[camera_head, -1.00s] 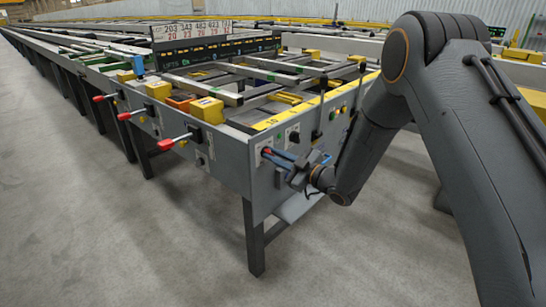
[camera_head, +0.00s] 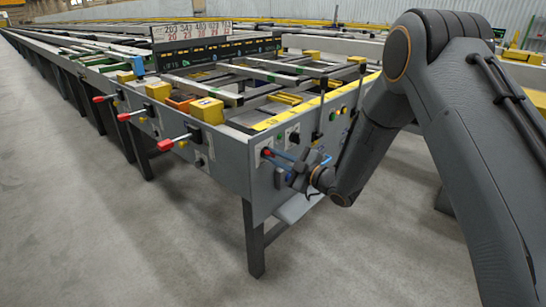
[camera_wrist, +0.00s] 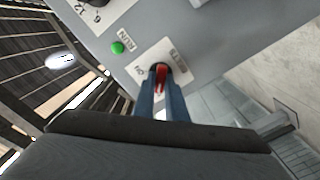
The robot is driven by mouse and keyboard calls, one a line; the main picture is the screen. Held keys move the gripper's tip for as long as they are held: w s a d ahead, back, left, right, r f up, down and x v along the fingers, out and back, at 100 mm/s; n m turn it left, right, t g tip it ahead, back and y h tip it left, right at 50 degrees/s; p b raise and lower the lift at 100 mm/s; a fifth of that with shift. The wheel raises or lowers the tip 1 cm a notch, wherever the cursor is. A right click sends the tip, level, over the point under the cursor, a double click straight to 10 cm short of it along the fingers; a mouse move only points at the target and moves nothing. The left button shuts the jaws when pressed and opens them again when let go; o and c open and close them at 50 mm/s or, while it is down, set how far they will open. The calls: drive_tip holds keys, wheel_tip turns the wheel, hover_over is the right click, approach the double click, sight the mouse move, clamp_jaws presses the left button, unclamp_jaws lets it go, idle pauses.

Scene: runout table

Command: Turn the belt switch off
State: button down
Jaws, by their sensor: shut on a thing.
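The belt switch is a red handle (camera_wrist: 161,74) on a white plate (camera_wrist: 143,62) marked BELTS, with ON readable at the plate's left in the wrist view. In the head view the red switch (camera_head: 266,152) is on the grey end panel of the runout table (camera_head: 232,165). My gripper (camera_wrist: 161,92) has its two blue fingers close together on either side of the red handle, shut on it. In the head view my gripper (camera_head: 279,160) is at the panel, just right of the red knob. The fingers hide part of the handle and the lower plate.
A green RUN button (camera_wrist: 117,48) and a black dial (camera_wrist: 92,5) are on the same panel. Red-tipped levers (camera_head: 166,145) stick out from the table's left side. A table leg (camera_head: 254,240) stands below the corner. The floor (camera_head: 120,235) in front is clear.

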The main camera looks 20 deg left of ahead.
drive_tip(key=c, duration=1.8)
unclamp_jaws()
drive_tip(key=shift+w+d, duration=0.3)
drive_tip(key=shift+w, duration=0.05)
drive_tip(key=shift+s+a, duration=0.25)
drive_tip(key=v, duration=0.7)
drive_tip(key=shift+s+d, duration=0.15)
drive_tip(key=shift+d, duration=0.2)
